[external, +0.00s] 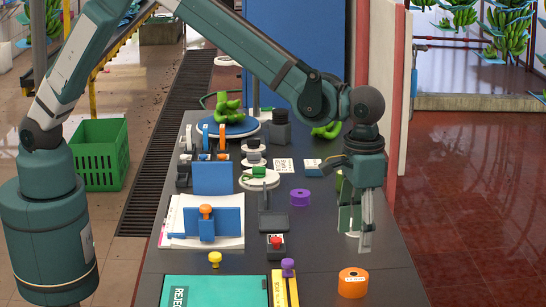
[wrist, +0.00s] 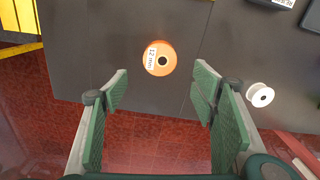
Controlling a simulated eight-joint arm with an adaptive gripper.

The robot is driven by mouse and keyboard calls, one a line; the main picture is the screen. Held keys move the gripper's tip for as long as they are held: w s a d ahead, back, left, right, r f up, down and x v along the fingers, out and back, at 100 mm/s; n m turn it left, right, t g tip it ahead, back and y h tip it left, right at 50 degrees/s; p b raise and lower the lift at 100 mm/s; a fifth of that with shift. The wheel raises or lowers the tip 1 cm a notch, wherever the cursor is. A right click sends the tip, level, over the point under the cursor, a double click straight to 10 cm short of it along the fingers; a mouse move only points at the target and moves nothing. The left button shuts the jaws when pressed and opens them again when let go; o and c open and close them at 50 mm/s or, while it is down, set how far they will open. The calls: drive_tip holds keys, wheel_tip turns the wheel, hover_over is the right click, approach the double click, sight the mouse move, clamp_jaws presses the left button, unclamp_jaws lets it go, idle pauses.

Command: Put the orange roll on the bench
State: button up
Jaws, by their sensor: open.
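The orange roll (external: 353,283) lies flat on the dark bench (external: 320,255), near its front right part. In the wrist view the roll (wrist: 167,70) has a dark centre hole and a white label reading 12 mm. It is close to the bench edge, beyond which red floor shows. My gripper (external: 358,245) points down over the right side of the bench, farther back than the roll. In the wrist view my gripper (wrist: 156,92) is open and empty, its green pads wide apart. The roll shows ahead of the pads, apart from both.
A white spool (wrist: 260,95) stands beside the right finger. A yellow item (external: 284,292) and a green REJECT-type folder (external: 215,290) lie at the bench front. The bench around the roll is clear.

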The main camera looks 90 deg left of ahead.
drive_tip(key=shift+r, duration=0.1)
idle(0.6)
drive_tip(key=s+a+r+t, duration=0.3)
drive_tip(key=s+a+r, duration=1.4)
drive_tip(key=a+r, duration=0.35)
drive_tip(key=s+a+t, duration=0.1)
drive_tip(key=s+a, duration=0.4)
drive_tip(key=s, duration=0.3)
drive_tip(key=s+a+f+m+t, duration=0.1)
drive_tip(key=s+a, duration=0.4)
drive_tip(key=s, duration=0.4)
drive_tip(key=s+a+f+t, duration=0.1)
drive_tip(key=s+a+t, duration=0.1)
drive_tip(key=s+a, duration=0.3)
drive_tip(key=s, duration=0.4)
drive_tip(key=shift+s+a+f+m, duration=0.15)
drive_tip(key=shift+a+f+m, duration=0.1)
drive_tip(key=shift+m, duration=0.15)
